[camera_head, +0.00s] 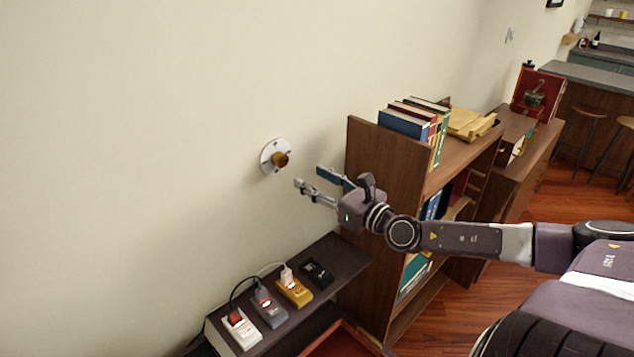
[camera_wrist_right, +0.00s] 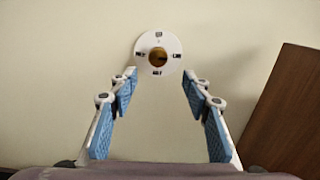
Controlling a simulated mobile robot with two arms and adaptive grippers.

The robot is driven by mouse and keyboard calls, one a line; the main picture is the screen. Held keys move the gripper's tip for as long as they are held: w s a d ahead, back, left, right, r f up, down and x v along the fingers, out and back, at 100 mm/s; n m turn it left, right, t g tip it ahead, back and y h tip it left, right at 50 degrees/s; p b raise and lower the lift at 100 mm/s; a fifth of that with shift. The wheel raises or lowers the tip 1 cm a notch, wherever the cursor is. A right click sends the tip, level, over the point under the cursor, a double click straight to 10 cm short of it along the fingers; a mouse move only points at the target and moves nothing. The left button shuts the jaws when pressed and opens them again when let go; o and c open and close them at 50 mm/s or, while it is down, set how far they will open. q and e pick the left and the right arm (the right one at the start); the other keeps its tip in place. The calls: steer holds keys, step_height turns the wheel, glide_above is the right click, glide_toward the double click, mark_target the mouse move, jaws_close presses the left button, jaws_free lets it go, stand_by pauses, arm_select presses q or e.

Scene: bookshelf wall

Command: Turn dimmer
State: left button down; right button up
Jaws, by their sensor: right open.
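The dimmer is a round white plate (camera_head: 268,150) with a brass knob (camera_head: 281,159) on the cream wall. In the right wrist view the dimmer plate (camera_wrist_right: 147,42) is at the top centre, with its knob (camera_wrist_right: 158,57) in the middle and dark markings around it. My right gripper (camera_head: 309,178) is open and empty, to the right of and a little below the dimmer in the head view, apart from it. In the right wrist view my right gripper (camera_wrist_right: 159,82) has its two blue-padded fingers spread, with the knob beyond and between their tips. My left gripper is not in view.
A brown bookcase (camera_head: 376,165) with books (camera_head: 404,124) on top stands right of the dimmer, close to my right gripper. Below is a dark low shelf (camera_head: 336,252) with several plugged devices (camera_head: 294,291). The wall around the dimmer is clear.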

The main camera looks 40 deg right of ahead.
steer(key=shift+s+a, duration=0.1)
steer(key=shift+s, duration=0.4)
stand_by(0.4)
